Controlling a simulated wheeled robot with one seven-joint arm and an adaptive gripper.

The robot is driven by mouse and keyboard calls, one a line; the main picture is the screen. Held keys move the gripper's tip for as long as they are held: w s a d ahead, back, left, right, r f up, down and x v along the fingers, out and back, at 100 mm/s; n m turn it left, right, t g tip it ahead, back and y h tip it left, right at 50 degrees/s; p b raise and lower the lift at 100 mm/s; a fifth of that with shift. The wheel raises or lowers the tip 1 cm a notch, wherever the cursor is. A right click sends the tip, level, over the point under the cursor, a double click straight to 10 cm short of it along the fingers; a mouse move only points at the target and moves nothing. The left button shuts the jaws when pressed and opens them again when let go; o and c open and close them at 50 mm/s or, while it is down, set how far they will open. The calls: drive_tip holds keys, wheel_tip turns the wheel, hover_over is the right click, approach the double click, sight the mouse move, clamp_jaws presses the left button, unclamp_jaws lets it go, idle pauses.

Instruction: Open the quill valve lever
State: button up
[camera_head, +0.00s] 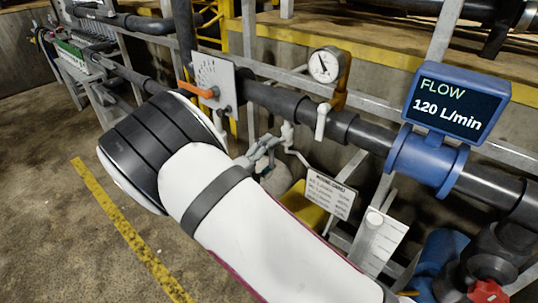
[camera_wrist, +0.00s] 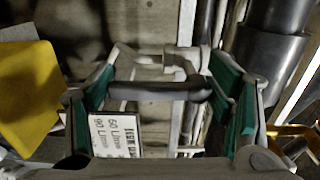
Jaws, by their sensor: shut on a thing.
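My gripper (camera_head: 268,152) is at the pipe rack, below the dark horizontal pipe, partly hidden by my arm in the head view. In the wrist view my gripper (camera_wrist: 165,92) has its green pads well apart, with a dark grey lever-like bar (camera_wrist: 150,92) spanning between them. I take this bar to be the quill valve lever; its label is not visible. A pale pipe fitting (camera_wrist: 186,62) meets the bar near the right pad. In the head view a pale small valve body (camera_head: 288,133) stands just above my gripper; the lever itself is hard to make out there.
An orange lever (camera_head: 197,89) sits on a perforated plate (camera_head: 214,80) on the dark pipe. A gauge (camera_head: 323,65), a white handle (camera_head: 321,121) and a blue flow meter reading 120 L/min (camera_head: 460,103) are to the right. A sign (camera_head: 331,194) hangs below.

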drive_tip(key=o, duration=1.7)
drive_tip(key=v, duration=1.2)
